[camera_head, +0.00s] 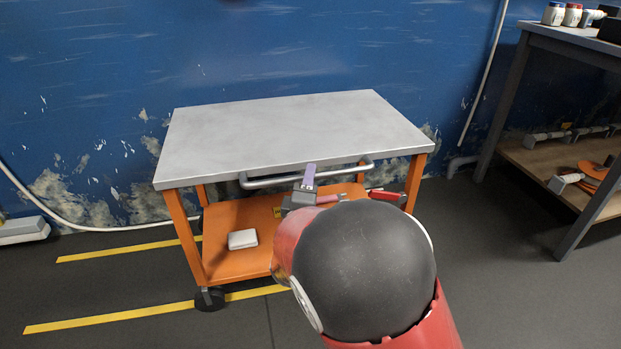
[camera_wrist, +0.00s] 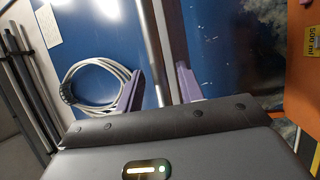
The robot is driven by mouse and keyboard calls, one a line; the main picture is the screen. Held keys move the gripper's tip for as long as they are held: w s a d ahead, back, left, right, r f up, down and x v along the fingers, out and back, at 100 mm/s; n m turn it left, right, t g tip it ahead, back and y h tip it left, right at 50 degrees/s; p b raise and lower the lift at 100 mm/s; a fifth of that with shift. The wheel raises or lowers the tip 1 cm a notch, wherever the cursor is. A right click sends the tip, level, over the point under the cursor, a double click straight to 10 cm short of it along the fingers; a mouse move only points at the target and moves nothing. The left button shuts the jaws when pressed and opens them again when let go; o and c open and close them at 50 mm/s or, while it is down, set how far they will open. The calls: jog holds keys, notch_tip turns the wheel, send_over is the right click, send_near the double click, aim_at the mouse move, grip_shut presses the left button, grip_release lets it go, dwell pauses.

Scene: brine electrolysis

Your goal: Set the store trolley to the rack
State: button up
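The store trolley has a grey top (camera_head: 290,135), an orange frame and a lower orange shelf (camera_head: 228,220). It stands by the blue wall with a caster at its near left corner. Its metal handle (camera_head: 270,182) runs along the near side. My gripper (camera_head: 309,182) is at the handle, with purple fingers; my arm hides part of the trolley's front. In the wrist view, my gripper (camera_wrist: 158,88) is open, and the handle bar (camera_wrist: 151,45) runs between its fingers with gaps showing. I cannot tell whether either finger touches it.
A white box (camera_head: 242,239) lies on the lower shelf. Yellow floor lines (camera_head: 110,319) run left of and under the trolley. A dark-framed rack (camera_head: 508,105) with bottles on top stands at right. Floor between trolley and rack looks clear. A coiled hose (camera_wrist: 80,80) shows in the wrist view.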

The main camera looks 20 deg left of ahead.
jog(key=shift+x, duration=0.8)
grip_shut()
